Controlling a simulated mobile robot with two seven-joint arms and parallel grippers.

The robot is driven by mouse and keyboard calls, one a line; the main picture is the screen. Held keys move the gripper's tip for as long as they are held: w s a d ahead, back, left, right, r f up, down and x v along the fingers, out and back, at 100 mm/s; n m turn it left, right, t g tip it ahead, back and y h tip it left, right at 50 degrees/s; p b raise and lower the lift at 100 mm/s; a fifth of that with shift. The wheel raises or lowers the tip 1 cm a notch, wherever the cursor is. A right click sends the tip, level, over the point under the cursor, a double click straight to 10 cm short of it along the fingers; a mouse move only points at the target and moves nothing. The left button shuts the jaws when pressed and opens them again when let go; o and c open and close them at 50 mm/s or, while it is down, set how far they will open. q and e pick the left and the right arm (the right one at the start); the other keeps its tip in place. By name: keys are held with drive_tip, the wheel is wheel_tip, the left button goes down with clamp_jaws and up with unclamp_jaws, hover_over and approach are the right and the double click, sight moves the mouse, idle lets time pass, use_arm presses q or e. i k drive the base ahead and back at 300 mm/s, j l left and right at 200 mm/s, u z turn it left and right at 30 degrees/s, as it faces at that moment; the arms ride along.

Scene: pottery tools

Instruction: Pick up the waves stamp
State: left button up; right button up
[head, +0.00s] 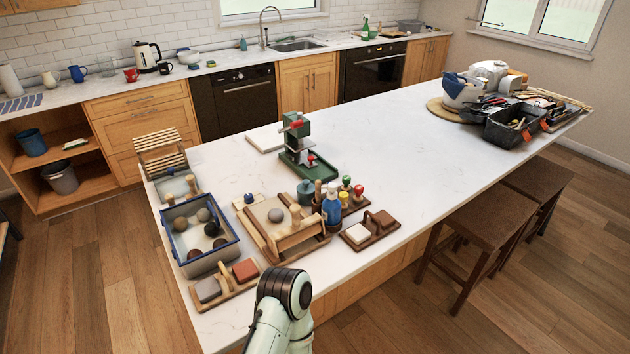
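Several small stamps with coloured knob handles stand together in a wooden holder (362,205) near the front edge of the white island counter. A mint and black link of my arm rises at the bottom centre, in front of the counter. Neither gripper shows in the head view.
A blue bottle (331,207) stands close left of the stamps. A wooden tray with blocks (371,238) lies in front. A green press (297,145) stands behind, and a grey tub with balls (194,266) sits left.

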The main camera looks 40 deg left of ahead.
sight(345, 179)
drive_tip(key=i+l+u, duration=0.15)
drive_tip(key=u, duration=0.2)
drive_tip(key=i+l+u, duration=0.15)
drive_tip(key=l+u, duration=0.15)
drive_tip(key=i+l+u, duration=0.1)
drive_tip(key=l+u, duration=0.25)
